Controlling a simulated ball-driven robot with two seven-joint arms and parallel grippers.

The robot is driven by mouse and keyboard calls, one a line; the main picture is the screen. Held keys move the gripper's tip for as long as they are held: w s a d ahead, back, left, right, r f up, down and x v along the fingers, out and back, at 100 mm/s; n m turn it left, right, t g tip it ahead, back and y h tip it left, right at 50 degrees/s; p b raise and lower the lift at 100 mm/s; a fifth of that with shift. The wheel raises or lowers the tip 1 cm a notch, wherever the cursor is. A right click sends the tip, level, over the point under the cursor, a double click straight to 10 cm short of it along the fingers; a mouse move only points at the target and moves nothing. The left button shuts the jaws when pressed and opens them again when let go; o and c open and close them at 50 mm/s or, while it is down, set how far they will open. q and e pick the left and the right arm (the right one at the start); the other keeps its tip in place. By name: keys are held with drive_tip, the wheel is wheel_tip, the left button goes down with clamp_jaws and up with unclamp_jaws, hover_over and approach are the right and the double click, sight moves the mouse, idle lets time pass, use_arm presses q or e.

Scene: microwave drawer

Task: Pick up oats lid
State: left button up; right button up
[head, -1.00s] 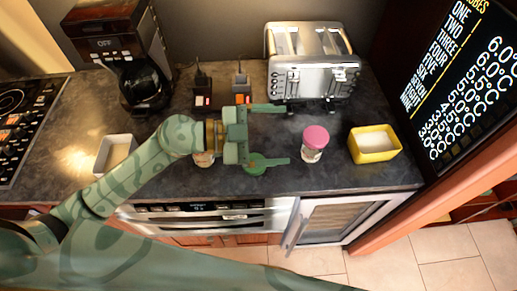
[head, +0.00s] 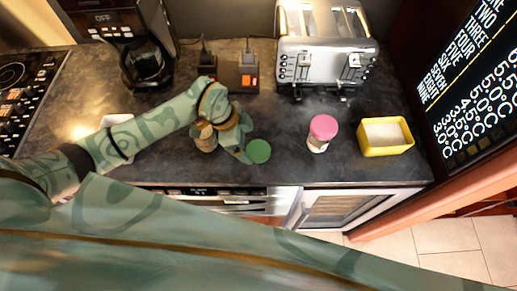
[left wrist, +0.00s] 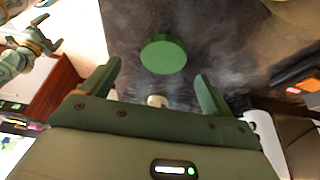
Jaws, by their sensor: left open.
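A round green lid (head: 258,151) lies on the dark counter near its front edge. It also shows in the left wrist view (left wrist: 163,54), ahead of and between the fingertips, not touching them. My left gripper (left wrist: 158,78) is open and empty. In the head view my left gripper (head: 240,148) is tilted downward, just left of the lid, its fingers partly hidden by the wrist. A jar (head: 205,138) is partly hidden behind my left wrist. Another jar with a pink lid (head: 323,127) stands to the right. My right gripper (left wrist: 48,32) seems to show small at the left wrist view's upper left.
A yellow bin (head: 386,137) stands at the right. A toaster (head: 325,62), a coffee maker (head: 147,65) and a small device with an orange switch (head: 248,83) stand at the back. A white dish (head: 118,121) is at the left. Counter between green and pink lids is free.

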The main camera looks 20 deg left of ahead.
sight(258, 150)
use_arm(q)
drive_tip(key=x, duration=0.5)
drive_tip(key=shift+w+d+f+b, duration=0.2)
drive_tip(key=shift+w+b, duration=0.15)
drive_tip(key=shift+w, duration=0.05)
drive_tip(key=c, duration=1.1)
drive_tip(key=shift+a+r, duration=0.1)
drive_tip(key=shift+r, duration=0.3)
wheel_tip(258, 150, up, 3)
drive_tip(key=shift+f, duration=0.25)
drive_tip(key=s+a+r, duration=0.6)
drive_tip(key=s, duration=0.1)
drive_tip(key=s+a+r+p, duration=0.1)
drive_tip(key=s+a+r, duration=0.2)
drive_tip(key=shift+s+r, duration=0.35)
drive_tip(key=shift+r, duration=0.05)
